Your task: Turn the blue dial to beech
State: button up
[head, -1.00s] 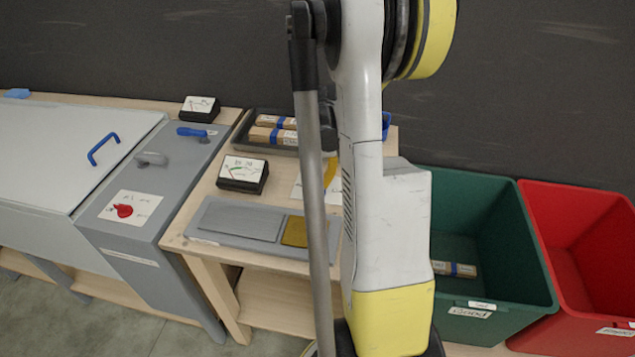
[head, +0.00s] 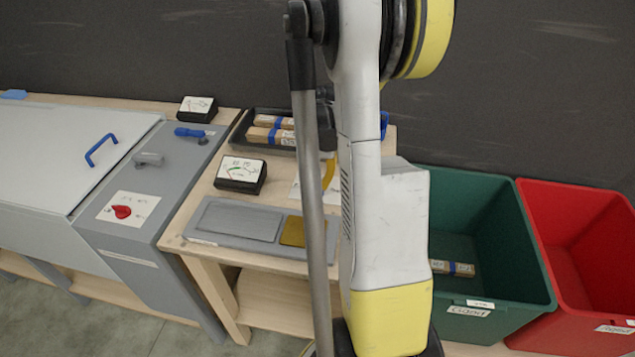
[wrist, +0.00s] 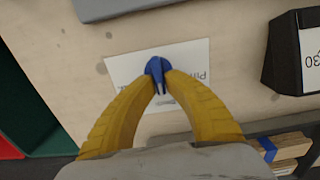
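The blue dial (wrist: 157,70) sits on a white label plate (wrist: 125,68) on the wooden bench, in the wrist view. The plate carries upside-down lettering, partly covered, that seems to begin "Pin"; I cannot read a "beech" mark. My gripper (wrist: 160,78) has its two yellow fingertips closed against the dial, one on each side. A dark slot or pointer shows on the dial between the tips. In the head view my arm hides the dial; only part of the plate (head: 303,191) and a yellow finger (head: 329,172) show.
A grey panel with a yellow square (head: 292,232) lies at the bench front. A meter (head: 241,173) stands left, and a dark tray (head: 241,128) with wooden blocks behind. Green (head: 534,290) and red (head: 580,230) bins stand right. A grey machine (head: 140,240) stands left.

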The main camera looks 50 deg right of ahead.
aim_at(317, 183)
jog(key=shift+o, duration=1.2)
notch_tip(317, 183, up, 12)
jog(key=shift+a, duration=0.1)
jog(key=w+a+r+n+t+h, duration=0.1)
jog(key=a+r+n+t, duration=0.15)
jog(key=a, duration=0.65)
jog(key=a+r+n+t, duration=0.1)
jog(key=a+r+n, duration=0.25)
jog(key=a, duration=0.55)
jog(key=s+a+n+t, duration=0.2)
jog(key=a+n, duration=0.1)
jog(key=a, duration=0.5)
jog(key=s+a+f+n+t+y, duration=0.1)
jog(key=s+a+n, duration=0.1)
jog(key=a, duration=0.5)
jog(key=shift+s+a+f+n+t, duration=0.2)
jog(key=shift+s+a+n+t, duration=0.15)
jog(key=shift+n, duration=0.45)
